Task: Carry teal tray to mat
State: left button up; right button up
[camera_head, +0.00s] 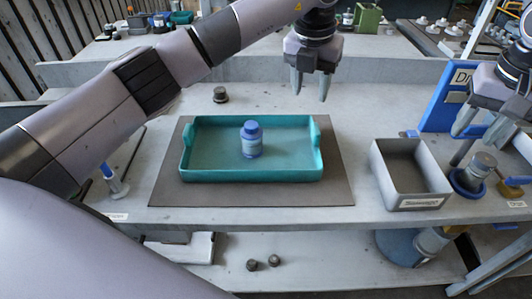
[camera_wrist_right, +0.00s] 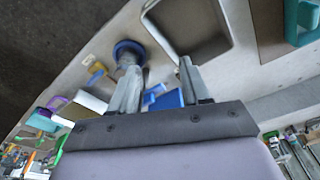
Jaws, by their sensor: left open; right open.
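The teal tray (camera_head: 200,172) lies flat on the dark grey mat (camera_head: 335,190) in the middle of the bench in the head view. A blue bottle (camera_head: 252,140) stands upright inside the tray. My left gripper (camera_head: 309,92) is open and empty, above the bench behind the tray's right end, apart from it. My right gripper (camera_head: 474,125) is open and empty at the far right, above the small parts there. In the right wrist view its fingers (camera_wrist_right: 158,85) are apart, and the teal tray (camera_wrist_right: 290,30) shows only in part at the top right.
A grey bin (camera_head: 411,203) stands right of the mat. A metal part in a blue ring (camera_head: 468,181) and a blue panel (camera_head: 446,95) are near my right gripper. A dark knob (camera_head: 220,95) sits behind the tray, and a blue-topped item (camera_head: 112,177) stands left of the mat.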

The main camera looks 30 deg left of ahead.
notch_tip(320, 180, up, 12)
jog(key=s, duration=0.1)
jog(key=shift+s+a, duration=0.25)
jog(key=shift+a, duration=0.2)
jog(key=shift+s+f, duration=0.1)
jog(key=shift+f, duration=0.05)
dwell(0.4)
